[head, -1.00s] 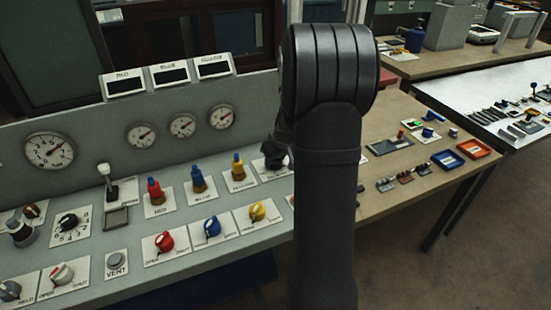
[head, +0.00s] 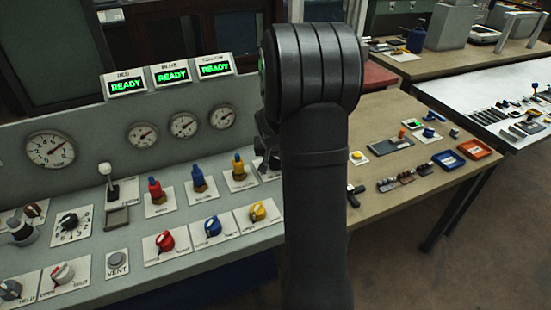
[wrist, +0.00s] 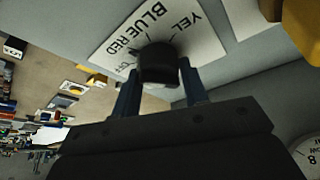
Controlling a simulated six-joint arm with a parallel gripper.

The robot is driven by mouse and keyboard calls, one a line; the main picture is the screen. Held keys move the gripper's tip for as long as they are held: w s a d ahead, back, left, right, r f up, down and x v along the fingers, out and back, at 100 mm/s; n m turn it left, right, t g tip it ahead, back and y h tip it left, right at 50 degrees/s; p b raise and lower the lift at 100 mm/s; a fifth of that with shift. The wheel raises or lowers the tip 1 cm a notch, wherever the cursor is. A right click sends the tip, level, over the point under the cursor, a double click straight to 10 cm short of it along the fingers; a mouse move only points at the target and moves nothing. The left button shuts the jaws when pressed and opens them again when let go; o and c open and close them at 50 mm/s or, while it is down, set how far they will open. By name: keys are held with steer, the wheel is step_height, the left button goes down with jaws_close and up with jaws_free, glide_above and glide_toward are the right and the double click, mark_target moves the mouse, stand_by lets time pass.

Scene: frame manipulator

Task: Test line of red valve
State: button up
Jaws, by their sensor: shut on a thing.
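My gripper (wrist: 161,88) is shut on a black selector knob (wrist: 158,60) in the wrist view. The knob's white plate (wrist: 122,38) reads BLUE, RED, YEL and OFF; I cannot tell where the knob points. In the head view my arm hides most of the selector. A red-topped valve (head: 155,188) stands on the sloped panel, with a red turn knob (head: 165,241) in front of it. The red display (head: 126,86) reads READY in green, as do the blue display (head: 172,74) and the yellow display (head: 214,68).
Blue (head: 212,227) and yellow (head: 258,211) turn knobs sit right of the red one. A white-topped lever (head: 107,175), a VENT button (head: 117,261) and round gauges (head: 50,149) are on the console. A wooden bench (head: 400,205) with small parts stands to the right.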

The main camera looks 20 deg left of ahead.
steer(key=shift+m, duration=0.7)
steer(key=o, duration=1)
steer(key=v, duration=1.7)
steer(key=shift+s+a+r, duration=0.15)
steer(key=shift+a+r, duration=0.05)
steer(key=shift+a, duration=0.15)
steer(key=shift+f, duration=0.1)
steer(key=x, duration=1.7)
steer(key=shift+d+f, duration=0.15)
steer(key=shift+d, duration=0.15)
